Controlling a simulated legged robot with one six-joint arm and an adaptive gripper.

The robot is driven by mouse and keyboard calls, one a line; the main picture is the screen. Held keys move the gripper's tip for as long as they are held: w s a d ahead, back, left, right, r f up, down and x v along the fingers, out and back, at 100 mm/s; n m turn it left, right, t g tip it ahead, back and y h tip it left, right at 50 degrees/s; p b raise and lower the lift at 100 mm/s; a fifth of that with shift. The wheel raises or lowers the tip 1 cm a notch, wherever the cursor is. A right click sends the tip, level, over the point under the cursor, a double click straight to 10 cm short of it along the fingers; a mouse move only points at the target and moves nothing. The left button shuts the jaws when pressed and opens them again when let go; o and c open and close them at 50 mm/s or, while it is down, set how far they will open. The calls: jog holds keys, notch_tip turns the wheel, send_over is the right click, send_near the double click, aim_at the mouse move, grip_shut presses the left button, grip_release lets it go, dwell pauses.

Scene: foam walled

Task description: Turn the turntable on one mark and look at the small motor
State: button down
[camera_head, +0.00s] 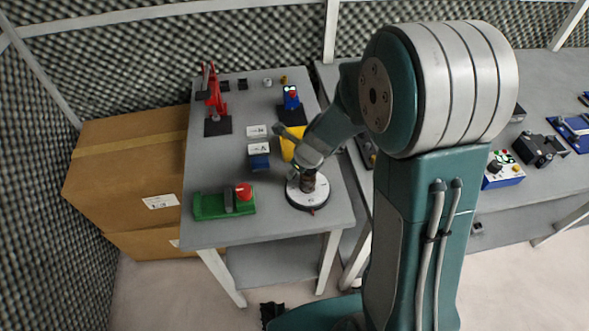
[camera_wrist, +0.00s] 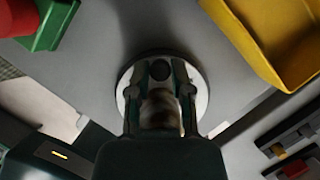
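The turntable is a round pale disc with a dark edge (camera_head: 307,203) near the front right of the grey left table. A small brown and dark cylinder, apparently the small motor (camera_head: 308,181), stands upright on it. My gripper (camera_head: 309,170) reaches down over the motor and hides its upper part. In the wrist view, the disc (camera_wrist: 202,99) lies behind my gripper (camera_wrist: 160,72). The two fingers are apart, one on each side of the motor (camera_wrist: 161,108). I cannot tell whether they touch it. The turntable's marks are too small to read.
A green block with a red knob (camera_head: 212,205) stands left of the turntable. A yellow bin (camera_head: 290,147) and a blue bin (camera_head: 259,161) stand behind it. A red stand (camera_head: 216,101) is farther back.

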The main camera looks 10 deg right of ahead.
aim_at(295, 202)
jog(key=shift+s+a+f+n, duration=0.1)
jog(key=shift+s+n, duration=0.1)
jog(key=shift+n, duration=0.3)
jog(key=shift+s+a+n+g+y, duration=0.25)
jog(key=shift+s+n+g, duration=0.15)
jog(key=shift+n, duration=0.55)
jog(key=shift+s+a+n+g+y, duration=0.15)
jog(key=shift+s+n+g+y, duration=0.2)
jog(key=shift+n, duration=0.6)
jog(key=shift+s+a+n+g, duration=0.1)
jog(key=shift+s+n+g, duration=0.3)
jog(key=shift+n, duration=0.65)
jog(key=shift+s+n+g, duration=0.3)
jog(key=shift+n+g, duration=0.15)
jog(key=shift+n, duration=0.6)
jog(key=shift+s+n+g, duration=0.4)
jog(key=shift+n+g, duration=0.05)
jog(key=shift+n, duration=0.65)
jog(key=shift+s+n+g, duration=0.35)
jog(key=shift+n+g, duration=0.1)
jog(key=shift+n, duration=0.65)
jog(key=shift+s+d+n+g+h, duration=0.25)
jog(key=shift+s+n+g+h, duration=0.05)
jog(key=shift+n, duration=0.65)
jog(key=shift+s+d+n+g+h, duration=0.25)
jog(key=shift+n+g+h, duration=0.05)
jog(key=shift+n, duration=0.65)
jog(key=shift+s+d+n, duration=0.1)
jog(key=shift+d+n, duration=0.05)
jog(key=shift+n, duration=0.25)
